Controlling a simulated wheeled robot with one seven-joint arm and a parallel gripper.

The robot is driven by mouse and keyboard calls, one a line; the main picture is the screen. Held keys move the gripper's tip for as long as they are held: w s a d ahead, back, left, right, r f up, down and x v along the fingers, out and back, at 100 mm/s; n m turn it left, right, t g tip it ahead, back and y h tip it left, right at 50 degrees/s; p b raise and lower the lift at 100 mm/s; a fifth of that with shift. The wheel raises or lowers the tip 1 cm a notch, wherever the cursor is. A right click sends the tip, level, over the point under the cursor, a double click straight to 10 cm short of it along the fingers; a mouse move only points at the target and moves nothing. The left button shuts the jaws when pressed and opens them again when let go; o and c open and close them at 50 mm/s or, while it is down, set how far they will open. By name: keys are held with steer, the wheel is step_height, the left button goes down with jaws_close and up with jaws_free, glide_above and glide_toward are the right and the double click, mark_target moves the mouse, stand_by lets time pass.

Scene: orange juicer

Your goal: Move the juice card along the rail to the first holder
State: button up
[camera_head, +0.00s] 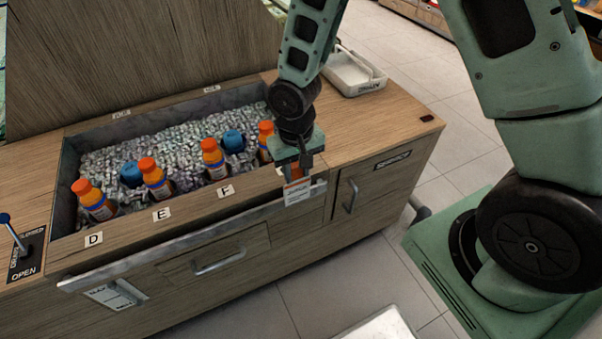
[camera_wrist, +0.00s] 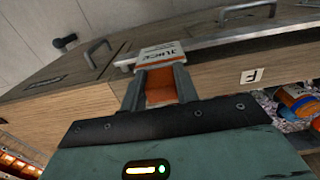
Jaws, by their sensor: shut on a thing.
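The juice card (camera_head: 297,192) is a small white card with an orange band, at the right end of the metal rail (camera_head: 190,240) along the counter's front edge. My gripper (camera_head: 293,174) points down over the front edge and is shut on the card. In the wrist view the card (camera_wrist: 163,52) shows the word "JUICE" beyond the two fingers of my gripper (camera_wrist: 157,76), and the rail (camera_wrist: 235,38) runs behind it. Whether the card touches the rail is unclear. I cannot tell which part is the first holder.
An ice bin (camera_head: 72,190) holds several orange-capped bottles (camera_head: 155,178) and blue-capped ones. Labels D (camera_head: 93,239), E (camera_head: 161,214) and F (camera_head: 225,191) mark its front ledge. A lever (camera_head: 18,240) stands at the left. A white tray (camera_head: 352,75) sits at the back right.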

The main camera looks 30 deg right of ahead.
mark_target(297, 179)
steer(key=shift+f+b, duration=1.95)
steer(key=shift+f, duration=0.75)
steer(key=o, duration=1.1)
steer(key=shift+c, duration=0.2)
